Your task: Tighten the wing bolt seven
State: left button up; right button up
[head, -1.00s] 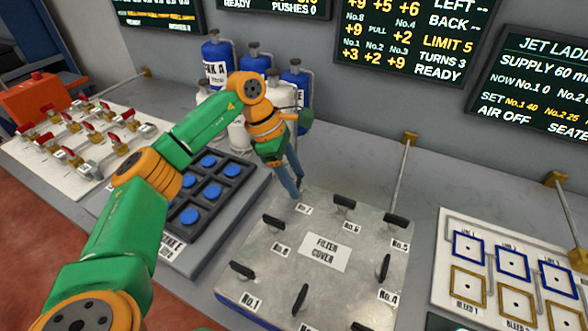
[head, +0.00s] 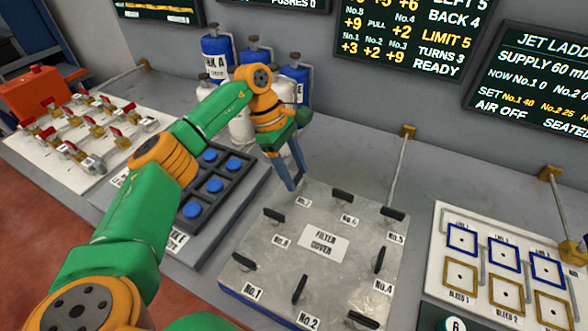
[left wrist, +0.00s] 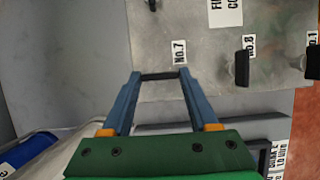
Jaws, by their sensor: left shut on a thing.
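The filter cover (head: 345,262) is a grey metal plate with several black wing bolts around its edge, each beside a number label. My left gripper (head: 295,188) points down at the cover's far left corner, by the No.7 label. In the left wrist view, my left gripper (left wrist: 163,75) is shut on wing bolt seven (left wrist: 160,77), a dark bar spanning the two blue fingers. In the head view the fingers mostly hide this bolt. Wing bolt No.8 (left wrist: 242,68) stands apart from the fingers. My right gripper is not in view.
Wing bolt No.6 (head: 343,195) is to the right of the gripper. Blue and white bottles (head: 216,55) stand behind the arm. A blue-button panel (head: 192,209) lies left of the cover. The display (head: 400,35) reads LEFT 5, BACK 4, LIMIT 5, TURNS 3, READY.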

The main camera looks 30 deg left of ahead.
pick_arm(q)
jog(key=o, duration=1.4)
jog(key=shift+r, duration=0.1)
jog(key=v, duration=0.7)
jog(key=shift+a, duration=0.1)
